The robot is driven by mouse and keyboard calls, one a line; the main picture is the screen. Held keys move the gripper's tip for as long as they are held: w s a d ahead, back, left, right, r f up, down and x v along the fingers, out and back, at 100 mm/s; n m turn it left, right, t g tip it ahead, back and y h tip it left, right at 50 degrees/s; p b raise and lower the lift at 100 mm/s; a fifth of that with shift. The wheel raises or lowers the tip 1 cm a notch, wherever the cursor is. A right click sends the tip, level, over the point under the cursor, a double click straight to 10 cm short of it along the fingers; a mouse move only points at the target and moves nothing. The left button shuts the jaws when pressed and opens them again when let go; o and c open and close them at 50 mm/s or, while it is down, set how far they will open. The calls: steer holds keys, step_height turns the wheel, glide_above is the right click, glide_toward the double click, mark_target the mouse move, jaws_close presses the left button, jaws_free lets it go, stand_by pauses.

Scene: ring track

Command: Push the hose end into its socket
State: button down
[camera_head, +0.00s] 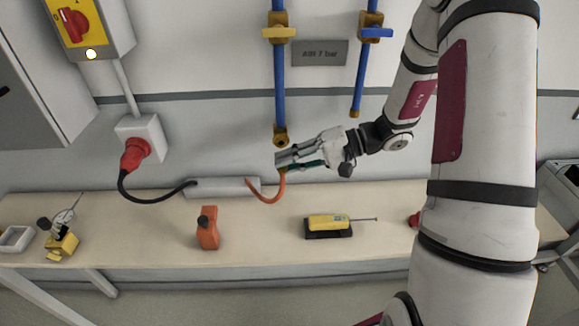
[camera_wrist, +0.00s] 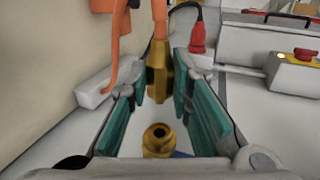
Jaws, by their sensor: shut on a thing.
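The hose end is a brass fitting (camera_wrist: 158,74) on an orange hose (camera_head: 270,196). My gripper (camera_head: 281,162) is shut on it; in the wrist view the teal finger pads (camera_wrist: 164,88) stand on either side of the fitting. The socket is a brass piece (camera_head: 281,137) at the lower end of the left blue pipe. It also shows in the wrist view (camera_wrist: 158,139), with its round opening facing the hose end. A gap shows between the two. In the head view my fingers mostly hide the hose end, just below the socket.
A second blue pipe (camera_head: 363,75) hangs to the right. Below, the bench (camera_head: 270,240) carries a grey box (camera_head: 222,187), an orange tool (camera_head: 208,228) and a yellow tool (camera_head: 328,221). A red plug (camera_head: 134,154) sits in a wall outlet at left.

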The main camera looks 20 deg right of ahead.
steer(key=shift+w+d+b, duration=0.2)
steer(key=shift+w+b, duration=0.05)
steer(key=shift+w, duration=0.4)
steer(key=shift+w+d+b, duration=0.2)
steer(key=shift+w+d, duration=0.05)
steer(key=shift+w, duration=0.45)
steer(key=shift+w+d+b, duration=0.2)
steer(key=shift+w+b, duration=0.05)
steer(key=shift+w, duration=0.4)
steer(key=shift+w+d+b, duration=0.2)
steer(key=shift+w+b, duration=0.4)
stand_by(1.3)
steer(key=c, duration=1.4)
jaws_free()
steer(key=shift+o, duration=0.2)
steer(key=v, duration=1.2)
